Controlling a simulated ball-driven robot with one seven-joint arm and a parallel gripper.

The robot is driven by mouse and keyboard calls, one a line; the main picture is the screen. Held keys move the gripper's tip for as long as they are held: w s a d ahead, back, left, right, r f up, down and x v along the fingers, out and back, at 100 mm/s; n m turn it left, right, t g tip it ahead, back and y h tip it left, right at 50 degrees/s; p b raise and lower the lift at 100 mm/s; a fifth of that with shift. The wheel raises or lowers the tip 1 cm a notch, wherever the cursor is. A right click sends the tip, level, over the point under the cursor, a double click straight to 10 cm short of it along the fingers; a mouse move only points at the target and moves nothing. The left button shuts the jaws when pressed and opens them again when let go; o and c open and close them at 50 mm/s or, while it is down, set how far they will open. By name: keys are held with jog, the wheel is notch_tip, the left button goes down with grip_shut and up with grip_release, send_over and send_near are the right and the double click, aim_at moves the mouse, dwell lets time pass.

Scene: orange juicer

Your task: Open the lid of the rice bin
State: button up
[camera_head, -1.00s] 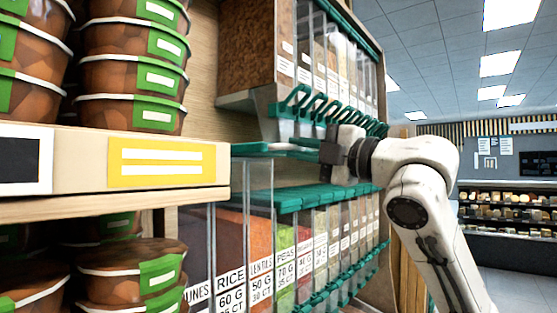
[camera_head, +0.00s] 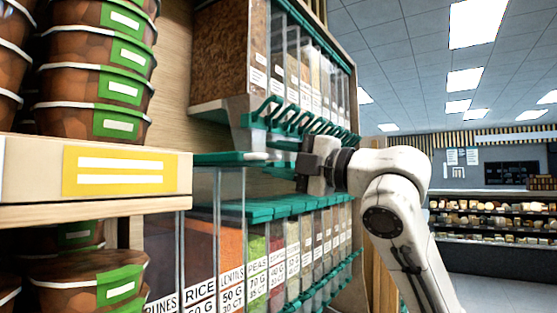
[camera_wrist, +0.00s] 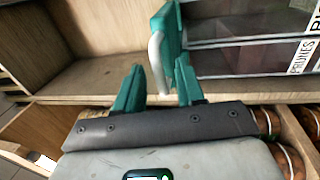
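The rice bin (camera_head: 200,300) is a clear bin labelled RICE in the lower middle of the head view, between the prunes bin (camera_head: 161,285) and the lentils bin (camera_head: 231,265). A teal lid (camera_head: 228,158) shows edge-on above these bins, higher than the row of other teal lids; I cannot tell for sure which bin it belongs to. My gripper (camera_head: 282,158) is just right of this lid. In the wrist view my gripper (camera_wrist: 158,85) has its two teal fingers apart. A teal piece with a pale handle (camera_wrist: 157,62) lies just beyond and between the fingertips; contact is unclear.
Flat teal lids (camera_head: 300,205) cover the bins to the right. Dispensers with teal handles (camera_head: 300,118) hang close above my gripper. A wooden shelf (camera_head: 30,168) with stacked tubs (camera_head: 95,70) stands at left. Open floor (camera_head: 490,287) shows at right.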

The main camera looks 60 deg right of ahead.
jog(key=s+f+b, duration=0.1)
jog(key=s+b, duration=0.2)
jog(key=s, duration=0.7)
jog(key=shift+s+d+f, duration=0.2)
jog(key=shift+s+f, duration=0.1)
jog(key=shift+f, duration=0.1)
